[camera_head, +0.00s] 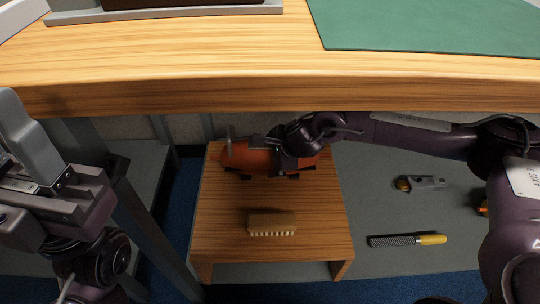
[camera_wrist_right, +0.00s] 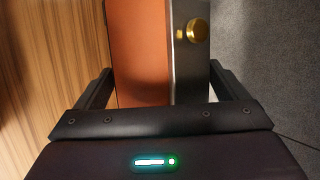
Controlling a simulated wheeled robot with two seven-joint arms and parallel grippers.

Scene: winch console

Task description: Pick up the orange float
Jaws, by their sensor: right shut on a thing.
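The orange float (camera_head: 247,158) is at the back of a low wooden stand (camera_head: 225,215), under the front edge of the workbench. My right gripper (camera_head: 283,160) is over its middle and hides part of it. In the right wrist view the orange float (camera_wrist_right: 140,55) shows between the two dark fingers, with a dark grey band and a brass knob (camera_wrist_right: 197,30) beside the orange. The right gripper is shut on it. I cannot tell if the float is clear of the stand. My left gripper (camera_head: 35,165) is at the left edge, away from the float; its jaw opening is unclear.
A wooden brush (camera_head: 272,224) lies on the front of the stand. A file with a yellow handle (camera_head: 408,240) and a small grey tool (camera_head: 420,183) lie on the grey surface at right. The workbench (camera_head: 200,65) overhangs the stand, with a green mat (camera_head: 430,25) on top.

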